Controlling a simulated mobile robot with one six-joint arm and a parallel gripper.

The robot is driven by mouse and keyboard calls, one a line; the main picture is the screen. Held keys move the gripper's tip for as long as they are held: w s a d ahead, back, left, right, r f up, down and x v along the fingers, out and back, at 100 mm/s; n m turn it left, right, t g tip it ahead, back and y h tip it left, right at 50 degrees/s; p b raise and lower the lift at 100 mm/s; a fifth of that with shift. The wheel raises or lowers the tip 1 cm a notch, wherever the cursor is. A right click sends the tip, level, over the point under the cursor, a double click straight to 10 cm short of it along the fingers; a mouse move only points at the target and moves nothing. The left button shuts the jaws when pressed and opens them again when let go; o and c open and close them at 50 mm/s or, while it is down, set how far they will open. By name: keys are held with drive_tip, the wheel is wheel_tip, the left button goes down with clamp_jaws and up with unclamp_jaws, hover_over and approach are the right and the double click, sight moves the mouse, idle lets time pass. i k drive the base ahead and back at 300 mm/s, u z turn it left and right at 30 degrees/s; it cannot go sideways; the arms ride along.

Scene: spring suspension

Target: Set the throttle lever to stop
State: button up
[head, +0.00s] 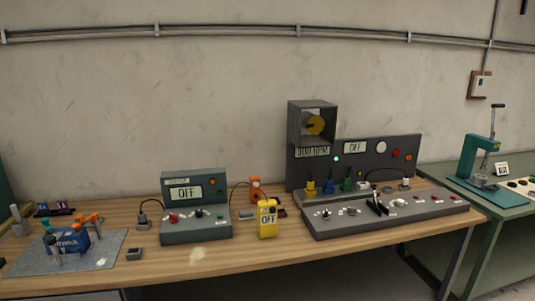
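A long grey control console (335,227) lies on the wooden bench at right of centre. A black lever (376,203) stands up from a slot near its middle and looks like the throttle lever. It is too small to tell which setting it is at, and I cannot read the marks beside it. Behind the console, a dark panel (330,176) has one display reading 300 RPM (312,152) and another reading OFF (355,147). A green lamp (336,158) on it is lit. My gripper is not in view.
A grey-green instrument (195,238) reading OFF and a yellow handheld meter (268,225) stand left of the console. A blue box (68,242) sits on a grey mat at far left. A teal press (480,163) stands on the right-hand green table.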

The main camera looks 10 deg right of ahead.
sight(373, 186)
drive_tip(key=k, duration=0.65)
drive_tip(key=z, duration=0.4)
drive_tip(key=i, duration=1.3)
drive_tip(key=z, duration=0.4)
